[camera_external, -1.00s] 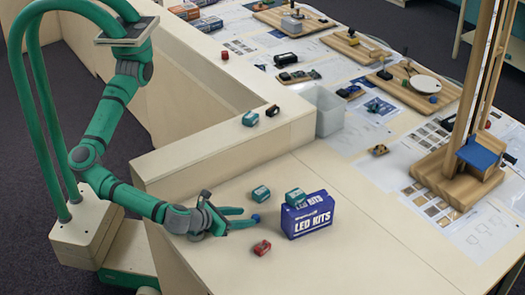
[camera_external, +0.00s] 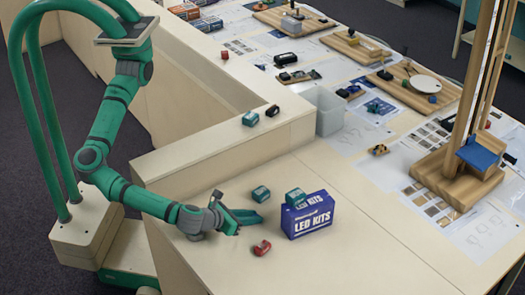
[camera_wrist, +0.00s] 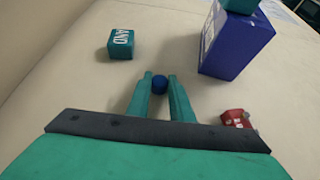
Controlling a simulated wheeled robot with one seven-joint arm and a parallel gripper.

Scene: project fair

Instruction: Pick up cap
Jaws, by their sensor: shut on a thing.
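The cap (camera_wrist: 159,85) is a small round blue piece. In the wrist view it sits between the tips of my gripper's green fingers. My gripper (camera_wrist: 160,83) is shut on it, with a finger on each side. In the external view my gripper (camera_external: 249,218) is low over the pale table, left of the blue LED KITS box. The cap is not clearly visible there, seemingly hidden by the fingers. I cannot tell whether the cap touches the table.
The LED KITS box (camera_external: 308,216) stands just right, with a teal block (camera_external: 296,197) on top. Another teal block (camera_external: 261,194) lies behind my gripper. A small red block (camera_external: 262,247) lies in front. The table's front right is clear.

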